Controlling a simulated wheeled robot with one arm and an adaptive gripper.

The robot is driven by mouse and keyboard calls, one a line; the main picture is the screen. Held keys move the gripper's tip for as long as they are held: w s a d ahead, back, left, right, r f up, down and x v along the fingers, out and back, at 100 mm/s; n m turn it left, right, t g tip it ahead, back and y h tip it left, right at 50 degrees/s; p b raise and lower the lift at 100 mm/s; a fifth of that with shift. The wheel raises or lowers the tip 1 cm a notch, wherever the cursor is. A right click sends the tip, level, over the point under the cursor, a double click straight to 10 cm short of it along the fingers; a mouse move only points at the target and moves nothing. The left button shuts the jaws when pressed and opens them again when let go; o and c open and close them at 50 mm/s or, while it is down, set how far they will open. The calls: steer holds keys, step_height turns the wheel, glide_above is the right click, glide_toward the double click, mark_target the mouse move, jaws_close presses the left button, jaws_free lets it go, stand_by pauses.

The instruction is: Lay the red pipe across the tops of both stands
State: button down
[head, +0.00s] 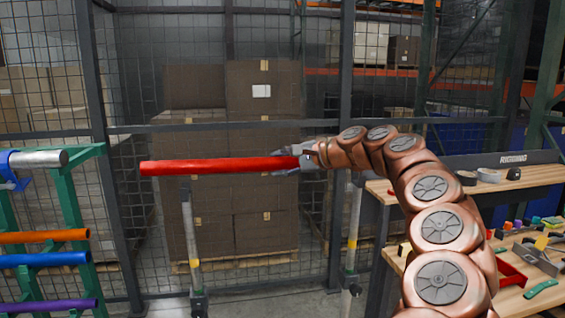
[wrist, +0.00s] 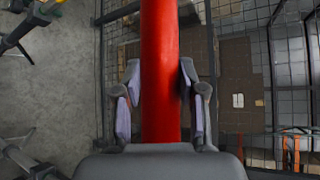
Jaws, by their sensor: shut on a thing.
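The red pipe (head: 220,166) is held up, nearly level, pointing left in the head view. My gripper (head: 308,155) is shut on it near its right end. In the wrist view the pipe (wrist: 161,60) runs from the top edge down to the palm, between the two finger pads of my gripper (wrist: 160,100). One grey stand (head: 190,235) with a yellow band is upright below the pipe's left part. The other stand (head: 353,230) is upright to the right, its top partly behind my arm. In the wrist view, stand parts (wrist: 35,25) lie left of the pipe, apart from it.
A green rack (head: 75,215) at left holds an orange pipe (head: 45,236), a blue pipe (head: 45,259) and others. A wooden workbench (head: 530,185) with tools is at right. A mesh fence (head: 130,90) with stacked boxes (head: 235,130) stands behind.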

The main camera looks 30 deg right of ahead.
steer(key=w+p, duration=0.1)
steer(key=w+d, duration=0.1)
steer(key=w, duration=0.1)
steer(key=w+d+p, duration=0.1)
steer(key=shift+w+d+f+p, duration=0.1)
steer(key=shift+w+f+p, duration=0.15)
steer(key=shift+w+p, duration=0.15)
step_height(320, 180, down, 6)
steer(key=b, duration=0.4)
steer(key=shift+f, duration=0.2)
steer(key=shift+s, duration=0.1)
steer(key=c, duration=0.6)
jaws_free()
steer(key=shift+f, duration=0.1)
